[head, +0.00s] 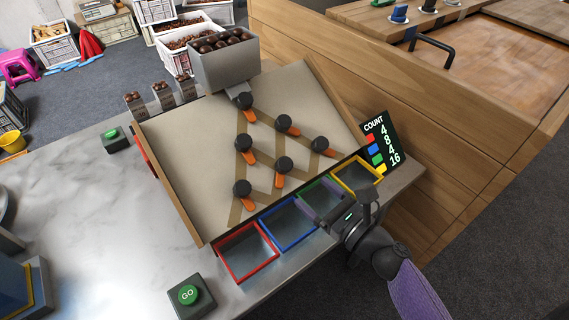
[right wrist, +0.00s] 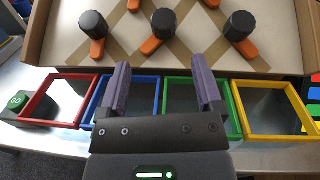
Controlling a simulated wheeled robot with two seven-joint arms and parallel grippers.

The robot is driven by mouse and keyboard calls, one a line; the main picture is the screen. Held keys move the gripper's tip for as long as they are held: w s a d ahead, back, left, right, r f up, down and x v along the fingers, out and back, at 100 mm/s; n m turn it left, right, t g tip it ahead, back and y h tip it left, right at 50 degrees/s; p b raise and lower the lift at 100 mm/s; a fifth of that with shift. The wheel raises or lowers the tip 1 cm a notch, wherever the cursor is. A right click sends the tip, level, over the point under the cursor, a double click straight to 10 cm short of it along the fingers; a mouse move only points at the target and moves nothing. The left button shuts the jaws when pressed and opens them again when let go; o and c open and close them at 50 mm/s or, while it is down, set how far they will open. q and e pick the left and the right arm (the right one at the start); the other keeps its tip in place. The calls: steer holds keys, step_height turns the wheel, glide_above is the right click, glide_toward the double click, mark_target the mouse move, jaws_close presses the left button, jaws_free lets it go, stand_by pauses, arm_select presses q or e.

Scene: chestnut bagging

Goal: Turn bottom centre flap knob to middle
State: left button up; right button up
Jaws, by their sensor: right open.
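The bottom centre flap knob (head: 284,164) is a black round knob on the tilted beige board, in the middle of the lowest row of three. Its orange flap (head: 279,181) points down, slightly left. In the right wrist view, the knob (right wrist: 164,23) stands straight ahead of the fingers, with its flap angled down-left. My right gripper (head: 340,202) is open and empty, over the blue and green bins, apart from the knob. In the right wrist view its purple fingers (right wrist: 158,80) are spread wide. My left gripper is not in view.
Bottom left (head: 242,188) and bottom right knobs (head: 320,145) flank the centre one. Red (head: 219,254), blue (head: 290,246), green and yellow bins line the board's lower edge. A chestnut hopper (head: 226,70) stands at the top. A count display (head: 380,143) is at right; a GO button (head: 188,295) is at front left.

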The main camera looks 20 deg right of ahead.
mark_target(285, 166)
steer(key=shift+m, duration=0.3)
steer(key=x, duration=1)
steer(key=shift+d+b, duration=0.3)
steer(key=shift+b, duration=0.1)
jaws_close()
